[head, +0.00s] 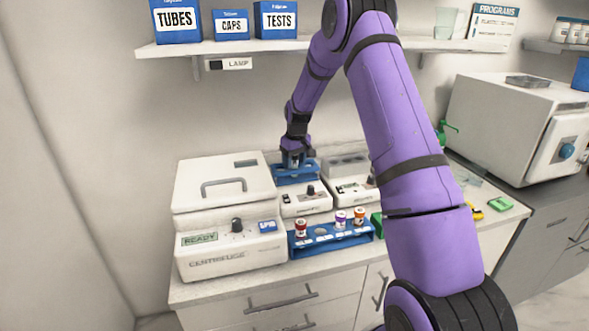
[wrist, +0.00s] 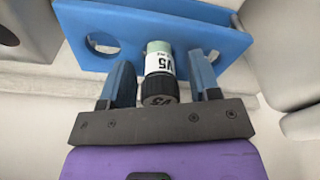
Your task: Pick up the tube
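My gripper (wrist: 160,80) is open, with one finger on each side of the tube and a visible gap on both sides. In the head view my gripper (head: 293,160) is over the back blue rack (head: 298,177). The tube cannot be made out there.
The centrifuge (head: 225,215) stands left of the rack. Two small white devices (head: 305,202) stand in front and right of it. A front blue rack (head: 333,243) holds several capped tubes. A shelf (head: 270,46) with boxes runs above.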

